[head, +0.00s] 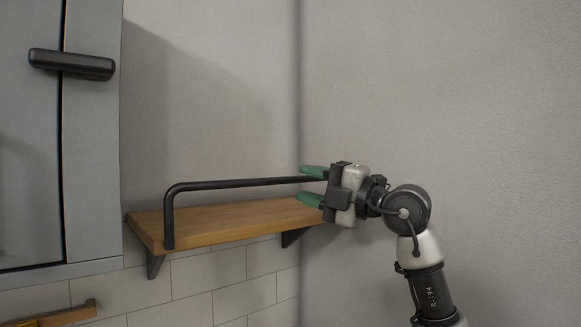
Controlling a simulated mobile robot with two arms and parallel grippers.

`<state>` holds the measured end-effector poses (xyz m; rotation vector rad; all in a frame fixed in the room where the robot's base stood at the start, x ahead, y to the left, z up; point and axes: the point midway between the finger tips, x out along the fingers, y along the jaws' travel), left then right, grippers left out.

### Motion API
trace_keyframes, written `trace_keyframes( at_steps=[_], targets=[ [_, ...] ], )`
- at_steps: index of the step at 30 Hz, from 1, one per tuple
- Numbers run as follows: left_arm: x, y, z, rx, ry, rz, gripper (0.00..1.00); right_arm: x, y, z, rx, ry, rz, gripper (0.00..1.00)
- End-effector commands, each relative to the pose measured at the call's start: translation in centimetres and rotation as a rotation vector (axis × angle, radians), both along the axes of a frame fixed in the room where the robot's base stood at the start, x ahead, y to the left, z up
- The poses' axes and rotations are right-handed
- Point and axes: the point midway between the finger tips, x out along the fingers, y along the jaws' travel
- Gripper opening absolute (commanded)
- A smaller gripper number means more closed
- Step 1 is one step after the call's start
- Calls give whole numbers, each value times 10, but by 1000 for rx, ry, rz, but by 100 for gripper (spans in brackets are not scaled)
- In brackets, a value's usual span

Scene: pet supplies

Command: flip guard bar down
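A black guard bar (240,183) stands raised above the front edge of a wooden shelf (225,222) in the head view. Its left leg goes down to the shelf's left front corner. Its right end is hidden by my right gripper. My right gripper (312,185) reaches in from the right, its green fingers apart, one at about the bar's height and one lower, near the shelf top. I cannot tell whether the upper finger touches the bar. Nothing shows held between the fingers. My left gripper is not in view.
A grey cabinet (92,160) with a black handle (72,64) stands at the left, close to the shelf's left end. Black brackets (154,264) hold the shelf on the wall. A wall (450,90) rises at the right behind my arm. A wooden piece (65,315) shows at the lower left.

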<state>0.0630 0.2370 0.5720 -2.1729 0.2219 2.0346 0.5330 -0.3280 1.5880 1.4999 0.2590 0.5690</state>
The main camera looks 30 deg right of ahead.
Motion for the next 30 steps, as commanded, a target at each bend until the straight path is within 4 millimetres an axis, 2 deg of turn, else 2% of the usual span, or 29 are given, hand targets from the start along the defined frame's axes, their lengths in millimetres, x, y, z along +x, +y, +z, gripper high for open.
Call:
trace_keyframes(
  at_steps=[1,7,12,18,26,30],
  targets=[
    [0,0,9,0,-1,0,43,8,5,6,2,3,4,39],
    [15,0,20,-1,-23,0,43,28,17,8,0,1,1,39],
    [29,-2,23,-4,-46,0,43,33,20,7,-1,1,1,39],
    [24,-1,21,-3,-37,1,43,33,20,6,0,0,0,39],
    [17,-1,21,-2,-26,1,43,33,20,6,0,1,0,0],
    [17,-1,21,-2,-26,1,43,33,20,6,-1,2,1,0]
  ],
)
